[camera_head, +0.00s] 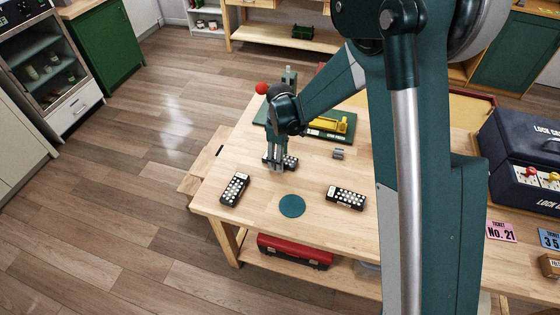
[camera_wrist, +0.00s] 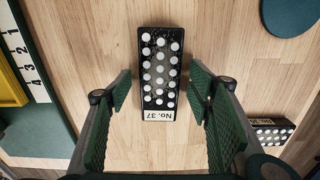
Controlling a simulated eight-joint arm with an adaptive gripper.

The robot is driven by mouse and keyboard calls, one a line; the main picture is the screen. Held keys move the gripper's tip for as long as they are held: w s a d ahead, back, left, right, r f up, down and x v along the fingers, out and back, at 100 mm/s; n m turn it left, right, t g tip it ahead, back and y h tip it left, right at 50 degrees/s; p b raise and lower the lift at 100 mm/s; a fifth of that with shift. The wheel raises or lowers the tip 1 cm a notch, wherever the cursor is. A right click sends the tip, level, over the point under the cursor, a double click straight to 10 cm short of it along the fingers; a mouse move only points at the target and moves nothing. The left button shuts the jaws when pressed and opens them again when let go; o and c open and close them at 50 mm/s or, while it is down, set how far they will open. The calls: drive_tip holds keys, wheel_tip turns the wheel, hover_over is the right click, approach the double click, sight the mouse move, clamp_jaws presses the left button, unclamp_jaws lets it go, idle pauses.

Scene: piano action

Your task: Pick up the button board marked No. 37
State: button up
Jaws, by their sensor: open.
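The button board marked No. 37 (camera_wrist: 160,75) is black with rows of white round buttons and a pale label at its near end. It lies flat on the wooden table. In the wrist view my gripper (camera_wrist: 160,90) is open, with one green-padded finger on each side of the board and a visible gap on both sides. In the head view my gripper (camera_head: 275,166) points down at the board (camera_head: 291,162), hiding part of it. Whether the fingers are down at board height is hard to tell.
Two similar button boards lie on the table, one at left (camera_head: 234,189) and one at right (camera_head: 345,198). A teal disc (camera_head: 291,206) lies between them. A green device with a yellow part (camera_head: 330,124) stands behind. A dark case (camera_head: 525,150) stands far right.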

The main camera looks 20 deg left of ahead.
drive_tip(key=c, duration=1.1)
drive_tip(key=shift+r, duration=0.15)
drive_tip(key=shift+r+p, duration=0.6)
drive_tip(key=shift+r, duration=4.3)
